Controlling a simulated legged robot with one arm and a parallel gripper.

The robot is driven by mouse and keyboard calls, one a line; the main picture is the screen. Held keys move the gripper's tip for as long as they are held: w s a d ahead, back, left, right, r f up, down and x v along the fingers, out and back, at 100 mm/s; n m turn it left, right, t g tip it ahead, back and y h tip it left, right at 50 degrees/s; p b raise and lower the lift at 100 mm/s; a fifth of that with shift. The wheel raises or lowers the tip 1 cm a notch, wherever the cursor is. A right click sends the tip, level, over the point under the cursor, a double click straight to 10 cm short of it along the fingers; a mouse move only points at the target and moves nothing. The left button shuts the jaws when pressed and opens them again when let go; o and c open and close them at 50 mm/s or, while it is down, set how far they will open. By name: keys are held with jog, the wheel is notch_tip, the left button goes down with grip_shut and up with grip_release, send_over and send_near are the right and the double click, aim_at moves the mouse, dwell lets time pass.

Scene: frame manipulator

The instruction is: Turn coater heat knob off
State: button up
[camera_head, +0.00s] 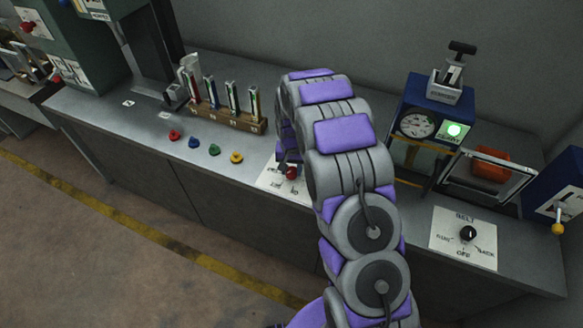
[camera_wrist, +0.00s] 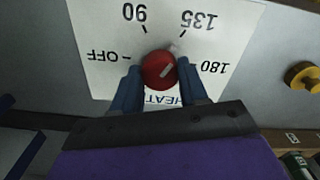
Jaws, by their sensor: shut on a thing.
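The red heat knob (camera_wrist: 158,70) sits on a white label plate (camera_wrist: 105,85), with upside-down marks OFF at the left, 90, 135 and 180 at the right, and HEAT below. The knob's pale line slants toward the upper right, roughly toward 135. My gripper (camera_wrist: 160,76) is shut on the knob, one blue finger on each side. In the head view the red knob (camera_head: 292,173) shows at the arm's far end, on its white plate (camera_head: 268,182); the arm covers part of the plate.
A belt switch plate (camera_head: 443,240) and a blue device with a dial and green light (camera_head: 455,130) stand to the right. Red, blue, green and yellow (camera_head: 237,158) knobs and a wooden rack (camera_head: 225,118) lie to the left. The yellow knob also shows in the wrist view (camera_wrist: 303,76).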

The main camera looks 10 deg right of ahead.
jog(key=n+p, duration=0.3)
jog(key=n, duration=0.2)
jog(key=shift+r, duration=0.1)
jog(key=n+p, duration=0.2)
jog(key=n, duration=0.4)
jog(key=shift+n, duration=0.3)
jog(key=n, duration=0.6)
jog(key=shift+w, duration=0.15)
jog(key=n, duration=0.5)
jog(key=shift+n, duration=0.4)
jog(key=shift+w, duration=0.1)
jog(key=o, duration=1.1)
jog(key=shift+c, duration=0.2)
